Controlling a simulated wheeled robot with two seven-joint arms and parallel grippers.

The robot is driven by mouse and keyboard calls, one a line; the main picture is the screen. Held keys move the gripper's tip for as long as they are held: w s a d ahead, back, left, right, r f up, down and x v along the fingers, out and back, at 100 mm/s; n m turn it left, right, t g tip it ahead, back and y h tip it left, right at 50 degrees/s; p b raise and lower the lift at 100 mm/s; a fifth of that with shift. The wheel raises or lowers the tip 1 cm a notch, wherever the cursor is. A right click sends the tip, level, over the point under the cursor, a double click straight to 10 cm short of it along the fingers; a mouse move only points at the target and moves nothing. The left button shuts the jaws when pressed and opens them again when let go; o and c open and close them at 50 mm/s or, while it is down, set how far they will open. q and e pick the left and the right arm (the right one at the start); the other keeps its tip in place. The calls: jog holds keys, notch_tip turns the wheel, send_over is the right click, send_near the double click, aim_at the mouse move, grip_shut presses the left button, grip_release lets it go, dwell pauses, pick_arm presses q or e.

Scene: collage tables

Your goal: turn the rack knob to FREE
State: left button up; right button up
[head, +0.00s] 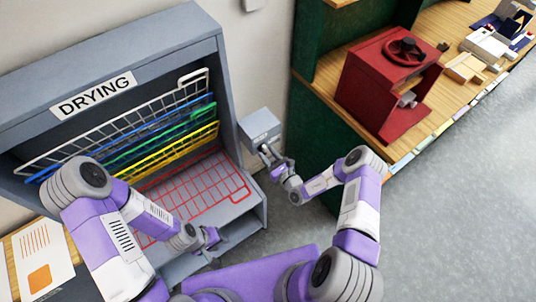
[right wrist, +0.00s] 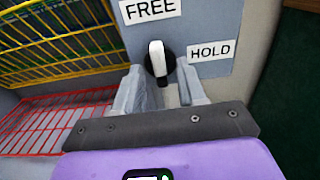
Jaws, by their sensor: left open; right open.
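The rack knob (right wrist: 158,60) is a black disc with a white bar, on the face of a grey box (head: 259,126) beside the drying rack (head: 228,120). The bar stands nearly upright in the right wrist view, its upper end towards the FREE label (right wrist: 150,9). The HOLD label (right wrist: 211,50) is to the right. My right gripper (head: 267,153) is open at the box, its fingertips (right wrist: 163,76) at either side of the knob's lower part; I cannot tell if they touch it. My left gripper (head: 213,241) is open and empty before the rack.
The rack holds white, blue, green, yellow and red wire shelves; the red one (head: 195,196) lies low. A red press (head: 390,85) stands on the wooden counter (head: 425,128) at right. Printed sheets (head: 38,258) lie at lower left. Grey floor is clear at right.

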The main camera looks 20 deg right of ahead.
jog(key=v, duration=0.7)
jog(key=shift+s, duration=0.1)
